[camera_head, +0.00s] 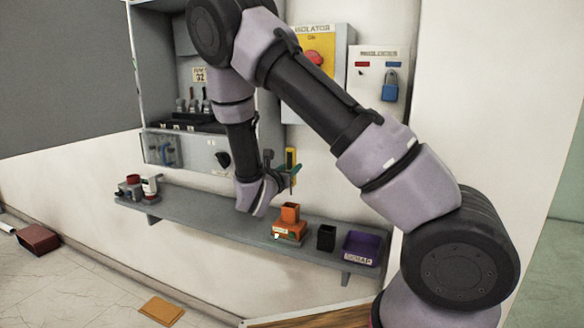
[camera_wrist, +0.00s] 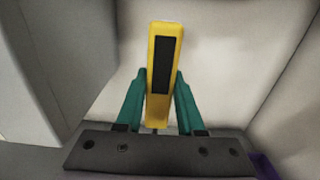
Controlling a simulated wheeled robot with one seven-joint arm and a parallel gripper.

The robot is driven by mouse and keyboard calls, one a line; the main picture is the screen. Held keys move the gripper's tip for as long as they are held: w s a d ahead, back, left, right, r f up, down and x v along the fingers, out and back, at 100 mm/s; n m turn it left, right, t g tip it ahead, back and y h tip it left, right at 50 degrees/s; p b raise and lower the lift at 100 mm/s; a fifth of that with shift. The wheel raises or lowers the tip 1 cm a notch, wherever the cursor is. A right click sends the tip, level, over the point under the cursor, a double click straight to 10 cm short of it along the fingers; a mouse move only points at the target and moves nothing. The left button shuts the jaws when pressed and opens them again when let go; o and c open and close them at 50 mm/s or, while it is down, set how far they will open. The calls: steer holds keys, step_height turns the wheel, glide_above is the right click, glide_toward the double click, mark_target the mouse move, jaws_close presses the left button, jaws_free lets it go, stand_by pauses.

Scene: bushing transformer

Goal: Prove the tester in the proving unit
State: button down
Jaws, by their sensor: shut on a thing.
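The tester is a yellow stick with a dark panel, seen in the wrist view (camera_wrist: 162,75) between two green fingers. My gripper (camera_wrist: 160,95) is shut on it. In the head view the tester (camera_head: 290,158) stands about upright in my gripper (camera_head: 288,172), above the shelf. The proving unit appears to be the orange block (camera_head: 289,229) with a square raised socket on the shelf. It sits below the tester, and the two are apart. The tester's lower tip is hard to see in both views.
The grey shelf (camera_head: 220,222) also holds a black cup (camera_head: 326,238), a purple scrap bin (camera_head: 362,248) and red and white items (camera_head: 140,187) at the left. Behind are an open cabinet (camera_head: 160,60), a yellow isolator panel (camera_head: 315,75) and a box with a blue padlock (camera_head: 390,88).

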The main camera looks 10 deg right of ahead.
mark_target(291, 194)
steer(key=shift+w+f, duration=0.15)
steer(key=shift+f, duration=4.7)
steer(key=shift+f, duration=0.1)
steer(key=shift+r, duration=4.55)
